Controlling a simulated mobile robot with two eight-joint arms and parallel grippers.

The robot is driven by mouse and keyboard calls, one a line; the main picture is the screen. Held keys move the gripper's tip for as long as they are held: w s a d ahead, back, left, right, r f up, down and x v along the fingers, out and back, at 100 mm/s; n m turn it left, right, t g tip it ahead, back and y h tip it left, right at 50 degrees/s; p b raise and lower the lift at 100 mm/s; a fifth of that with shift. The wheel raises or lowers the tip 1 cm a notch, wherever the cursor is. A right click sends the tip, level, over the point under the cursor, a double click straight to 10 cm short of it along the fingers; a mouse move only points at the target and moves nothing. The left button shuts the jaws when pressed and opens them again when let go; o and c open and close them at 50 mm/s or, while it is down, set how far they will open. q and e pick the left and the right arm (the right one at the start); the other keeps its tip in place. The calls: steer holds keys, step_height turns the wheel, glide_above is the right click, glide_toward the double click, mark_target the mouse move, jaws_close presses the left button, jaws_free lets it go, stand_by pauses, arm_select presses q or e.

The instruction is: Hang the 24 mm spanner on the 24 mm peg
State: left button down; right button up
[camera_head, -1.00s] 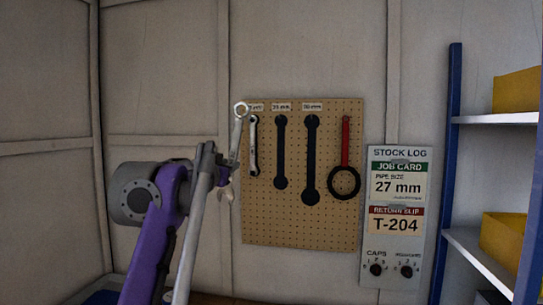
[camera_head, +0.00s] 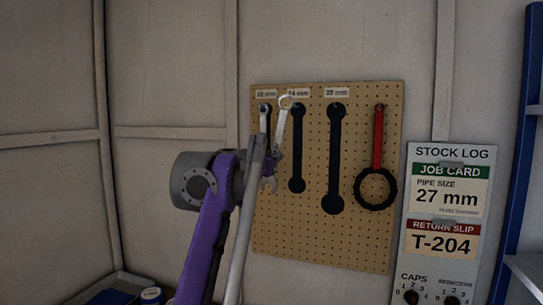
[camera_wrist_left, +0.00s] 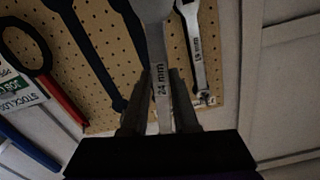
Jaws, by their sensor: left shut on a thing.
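My left gripper (camera_head: 268,160) is shut on the 24 mm spanner (camera_head: 281,130). The spanner is silver and near upright, ring end up and open end down. In the left wrist view the spanner's shaft (camera_wrist_left: 162,82) shows "24 mm" between the fingers. In the head view its ring overlaps the area between the hanging 19 mm spanner and the black shape (camera_head: 297,150) under the middle label, slightly left of that shape's top. The 24 mm peg is not clearly visible. I cannot tell the gap between ring and board. My right gripper is not in view.
The pegboard (camera_head: 320,245) also holds a silver spanner (camera_wrist_left: 195,45) marked 19 mm, close beside the held one, a larger black spanner shape (camera_head: 334,160), and a red-handled black ring tool (camera_head: 376,185). A stock log panel (camera_head: 450,230) stands right of it.

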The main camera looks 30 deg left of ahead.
arm_select(q)
steer(key=shift+f+p+x, duration=0.2)
steer(key=shift+p+x, duration=0.15)
steer(key=shift+x, duration=1.05)
steer(key=shift+f+p+x, duration=0.2)
steer(key=shift+p+x, duration=0.15)
steer(key=shift+x, duration=1.1)
steer(key=shift+f+p+x, duration=0.2)
steer(key=shift+p+x, duration=0.15)
steer(key=shift+x, duration=1.05)
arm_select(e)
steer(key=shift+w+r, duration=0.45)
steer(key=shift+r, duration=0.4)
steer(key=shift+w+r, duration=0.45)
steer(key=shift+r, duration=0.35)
arm_select(q)
steer(key=shift+w+d+f, duration=0.1)
steer(key=c, duration=0.6)
jaws_free()
